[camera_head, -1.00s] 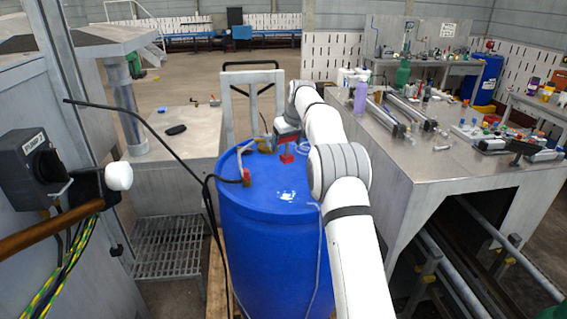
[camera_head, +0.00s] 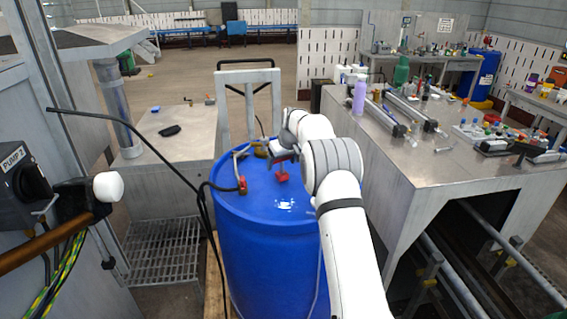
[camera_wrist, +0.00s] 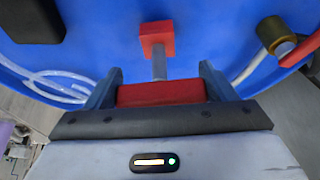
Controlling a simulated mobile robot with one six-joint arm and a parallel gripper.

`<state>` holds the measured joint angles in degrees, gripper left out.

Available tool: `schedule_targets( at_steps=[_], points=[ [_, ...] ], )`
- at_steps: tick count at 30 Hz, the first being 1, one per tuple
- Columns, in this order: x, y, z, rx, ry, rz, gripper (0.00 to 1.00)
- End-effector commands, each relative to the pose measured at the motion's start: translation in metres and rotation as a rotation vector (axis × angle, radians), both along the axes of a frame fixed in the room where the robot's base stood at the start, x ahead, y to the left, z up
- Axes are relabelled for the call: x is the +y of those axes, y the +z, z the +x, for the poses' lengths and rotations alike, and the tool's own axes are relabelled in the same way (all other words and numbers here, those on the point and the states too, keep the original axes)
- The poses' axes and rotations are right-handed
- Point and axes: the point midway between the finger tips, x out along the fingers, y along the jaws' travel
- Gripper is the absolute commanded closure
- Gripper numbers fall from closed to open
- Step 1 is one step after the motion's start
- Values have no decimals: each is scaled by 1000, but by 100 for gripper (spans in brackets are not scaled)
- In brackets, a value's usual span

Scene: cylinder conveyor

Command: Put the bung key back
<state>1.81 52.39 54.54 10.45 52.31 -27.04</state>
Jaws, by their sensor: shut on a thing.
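The bung key (camera_head: 282,174) is a red piece with a grey shaft, just above or on the top of the blue drum (camera_head: 265,255); I cannot tell whether it touches. My gripper (camera_wrist: 160,92) is shut on its red handle (camera_wrist: 160,94). In the wrist view the grey shaft runs away from the jaws to a red block (camera_wrist: 157,38) against the blue drum top. In the head view my gripper (camera_head: 285,156) is over the far right part of the drum top, partly hidden by my arm.
A brass fitting (camera_head: 261,150) and a red-ended hose fitting (camera_head: 241,184) sit on the drum top. A black cable (camera_head: 140,127) crosses at left. A metal bench (camera_head: 430,165) with bottles stands right; a lower table (camera_head: 190,145) stands left.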

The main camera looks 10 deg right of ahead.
Motion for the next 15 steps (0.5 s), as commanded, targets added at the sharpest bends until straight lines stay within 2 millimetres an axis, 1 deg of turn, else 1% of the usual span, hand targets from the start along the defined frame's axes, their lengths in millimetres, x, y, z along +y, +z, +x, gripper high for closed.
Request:
schedule_targets(
  at_steps=[3, 12, 13, 15],
  points=[
    [0, -9, 0, -1, 0, -1, 64],
    [-1, -13, 0, -2, -1, 0, 64],
    [-1, -13, 0, -1, -1, 0, 21],
    [-1, -12, 0, -1, -1, 0, 16]
  ],
)
